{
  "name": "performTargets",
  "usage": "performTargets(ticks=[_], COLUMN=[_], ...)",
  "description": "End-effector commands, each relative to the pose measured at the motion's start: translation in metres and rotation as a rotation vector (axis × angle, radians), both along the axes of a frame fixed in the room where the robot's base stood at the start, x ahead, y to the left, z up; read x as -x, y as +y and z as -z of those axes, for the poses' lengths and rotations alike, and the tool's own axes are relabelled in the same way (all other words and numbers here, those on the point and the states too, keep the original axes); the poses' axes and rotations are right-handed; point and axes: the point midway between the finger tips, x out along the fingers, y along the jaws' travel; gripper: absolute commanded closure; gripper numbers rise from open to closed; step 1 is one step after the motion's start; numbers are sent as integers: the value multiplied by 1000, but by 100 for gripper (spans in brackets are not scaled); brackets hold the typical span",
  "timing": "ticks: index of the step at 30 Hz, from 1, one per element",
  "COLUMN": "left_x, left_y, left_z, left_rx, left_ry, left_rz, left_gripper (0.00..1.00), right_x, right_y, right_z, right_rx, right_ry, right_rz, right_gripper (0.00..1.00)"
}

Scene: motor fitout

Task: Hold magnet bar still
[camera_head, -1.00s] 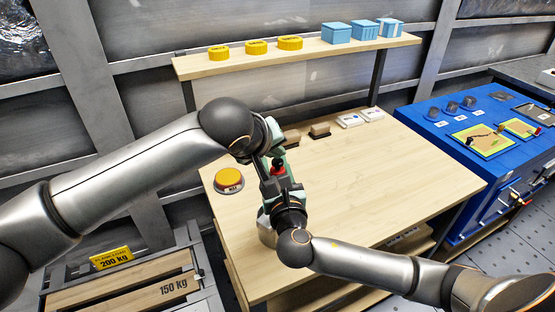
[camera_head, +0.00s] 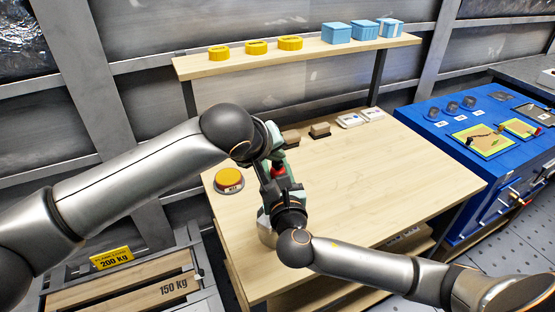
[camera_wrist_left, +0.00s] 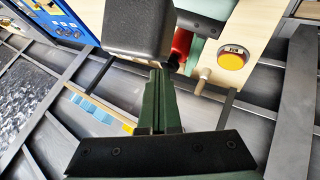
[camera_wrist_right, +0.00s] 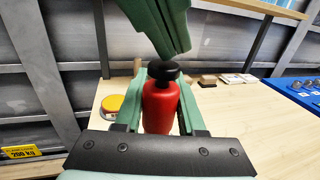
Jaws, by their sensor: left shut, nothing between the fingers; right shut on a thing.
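A red cylinder with a black cap (camera_wrist_right: 160,105) stands upright in the right wrist view; it also shows as a small red patch in the head view (camera_head: 278,170) and in the left wrist view (camera_wrist_left: 180,45). I cannot tell if it is the magnet bar; no other bar shows clearly. My right gripper (camera_wrist_right: 155,100) is shut on this red cylinder, with green fingers at its sides. My left gripper (camera_wrist_left: 158,75) has its green fingers shut together and empty. Its tips (camera_wrist_right: 172,52) are just above the black cap; I cannot tell whether they touch it.
A yellow button (camera_head: 229,179) sits on the left of the wooden table (camera_head: 390,190). Brown blocks (camera_head: 320,130) and white boxes (camera_head: 350,120) line its back edge. The shelf above holds yellow rings (camera_head: 256,47) and blue boxes (camera_head: 337,32). The table's middle and right are clear.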

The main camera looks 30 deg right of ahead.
Motion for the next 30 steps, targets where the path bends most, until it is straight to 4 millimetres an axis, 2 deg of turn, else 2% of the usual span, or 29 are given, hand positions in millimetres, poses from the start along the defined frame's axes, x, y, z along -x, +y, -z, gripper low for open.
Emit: performTargets(ticks=[18,30], left_x=[1,1], left_y=[0,0], left_z=[10,8], left_rx=[-3,-4], left_ry=[4,4], left_rz=[0,-1], left_gripper=[100,100], right_x=[0,0], right_y=[0,0], right_z=[0,0], right_rx=[1,0], right_ry=[-1,-1], right_rz=[-1,-1], right_gripper=[100,100])
